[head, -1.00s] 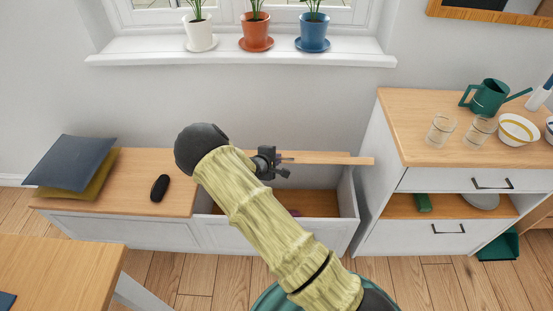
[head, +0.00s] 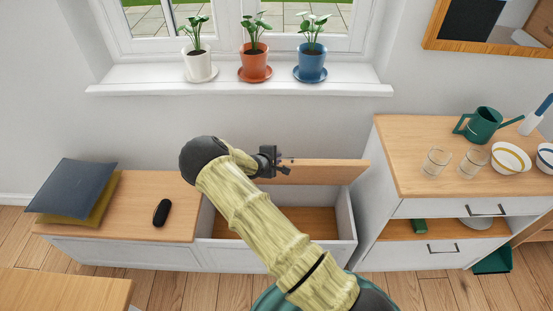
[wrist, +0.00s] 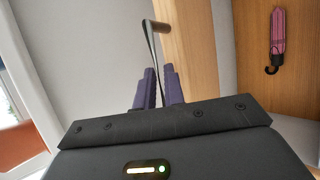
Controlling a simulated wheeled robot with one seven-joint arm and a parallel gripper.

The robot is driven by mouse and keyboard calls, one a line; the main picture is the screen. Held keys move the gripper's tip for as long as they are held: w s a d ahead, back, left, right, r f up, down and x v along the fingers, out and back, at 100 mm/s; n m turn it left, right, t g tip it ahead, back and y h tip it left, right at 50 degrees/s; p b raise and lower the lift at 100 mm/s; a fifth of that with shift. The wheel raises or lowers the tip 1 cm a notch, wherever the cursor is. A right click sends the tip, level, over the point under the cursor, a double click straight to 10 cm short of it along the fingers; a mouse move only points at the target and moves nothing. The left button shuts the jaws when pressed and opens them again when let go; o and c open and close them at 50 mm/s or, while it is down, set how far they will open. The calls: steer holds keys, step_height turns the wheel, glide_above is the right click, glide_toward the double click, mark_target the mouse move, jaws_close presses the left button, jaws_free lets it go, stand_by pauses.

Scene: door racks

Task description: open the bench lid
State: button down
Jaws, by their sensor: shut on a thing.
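The bench lid (head: 325,173) is a light wooden board, raised and tilted up along the back of the bench's right half. The open bench compartment (head: 318,218) shows its wooden floor and white walls below it. My gripper (head: 284,166) is at the lid's left part, at the end of my arm. In the wrist view its purple fingers (wrist: 156,86) are closed around a thin dark strap (wrist: 153,60) with a brown end piece, beside the pale wood edge of the lid (wrist: 184,50). My arm hides part of the bench and the lid's left end.
A pink umbrella (wrist: 278,35) lies on the compartment floor. A black case (head: 161,212) and cushions (head: 75,188) lie on the bench's left top. A cabinet (head: 400,238) stands close on the right. Potted plants (head: 255,62) line the windowsill above. A table corner (head: 70,290) is at lower left.

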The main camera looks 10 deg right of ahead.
stand_by(0.3)
steer(key=c, duration=1.5)
jaws_free()
steer(key=shift+a, duration=0.1)
steer(key=p+v, duration=0.1)
steer(key=v, duration=1.6)
steer(key=shift+r+p, duration=0.15)
steer(key=shift+p, duration=0.15)
steer(key=shift+s+a, duration=0.1)
